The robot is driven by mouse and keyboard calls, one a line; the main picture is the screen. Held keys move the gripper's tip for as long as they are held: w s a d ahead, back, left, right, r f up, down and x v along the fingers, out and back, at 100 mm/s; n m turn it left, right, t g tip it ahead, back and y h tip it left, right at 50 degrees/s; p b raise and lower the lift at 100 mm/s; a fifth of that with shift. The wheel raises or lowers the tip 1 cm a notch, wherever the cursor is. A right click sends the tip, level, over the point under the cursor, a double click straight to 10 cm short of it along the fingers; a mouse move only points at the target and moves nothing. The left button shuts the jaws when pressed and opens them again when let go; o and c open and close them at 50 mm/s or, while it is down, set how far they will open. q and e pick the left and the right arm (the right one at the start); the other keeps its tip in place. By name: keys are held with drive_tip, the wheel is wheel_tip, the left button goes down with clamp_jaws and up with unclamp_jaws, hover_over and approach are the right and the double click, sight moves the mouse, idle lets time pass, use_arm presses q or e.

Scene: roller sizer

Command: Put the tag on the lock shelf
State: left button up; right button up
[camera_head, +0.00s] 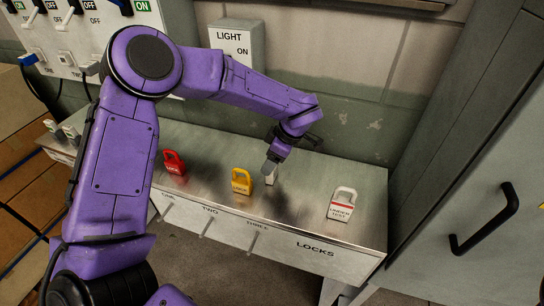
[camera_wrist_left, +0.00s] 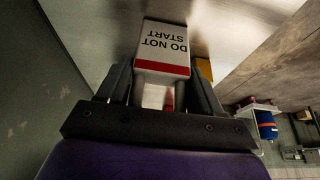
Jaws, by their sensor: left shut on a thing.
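My left gripper (camera_head: 271,166) is at the middle of the metal lock shelf (camera_head: 310,210), whose front edge reads LOCKS. It is shut on a white tag (camera_wrist_left: 164,42) with a red stripe and the words DO NOT START, upside down in the wrist view. In the head view the tag (camera_head: 272,176) is mostly hidden by the gripper, just behind and right of a yellow lock (camera_head: 241,182). It is at or very near the shelf top; I cannot tell whether it touches. My right gripper is not in view.
A red lock (camera_head: 174,163) stands left on the shelf, and a white UNDER TEST tag (camera_head: 342,204) stands to the right. Small pieces (camera_head: 60,130) sit at the far left end. A LIGHT ON box (camera_head: 236,40) is on the wall behind. A grey cabinet (camera_head: 480,180) bounds the right.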

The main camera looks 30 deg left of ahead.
use_arm(q)
drive_tip(key=o, duration=1.1)
drive_tip(key=s+b+v, duration=0.1)
drive_tip(key=v, duration=1.1)
drive_tip(key=shift+w+b, duration=0.3)
drive_tip(key=shift+w, duration=0.15)
drive_tip(key=shift+r, duration=0.15)
